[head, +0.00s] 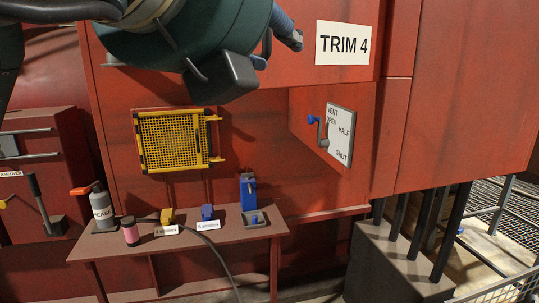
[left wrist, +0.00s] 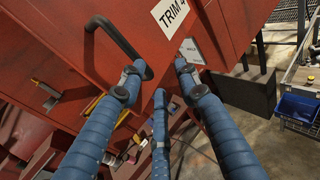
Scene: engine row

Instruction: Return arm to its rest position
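My left gripper (head: 281,42) is at the top of the head view, in front of the red engine housing (head: 250,140) and left of the TRIM 4 label (head: 343,43). Its blue fingers are partly hidden behind the dark green wrist. In the left wrist view, the blue fingers of the left gripper (left wrist: 158,80) are spread apart with nothing between them. A black bar handle (left wrist: 119,38) on the red housing shows beyond the left finger. I cannot tell whether that finger touches it. My right gripper is in neither view.
A yellow mesh guard (head: 172,141) and a vent lever (head: 322,132) stick out from the housing. A brown shelf (head: 190,247) below holds a grease bottle (head: 102,207), a pink-and-black can (head: 130,232) and small blue and yellow parts. Dark posts (head: 450,232) stand at right.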

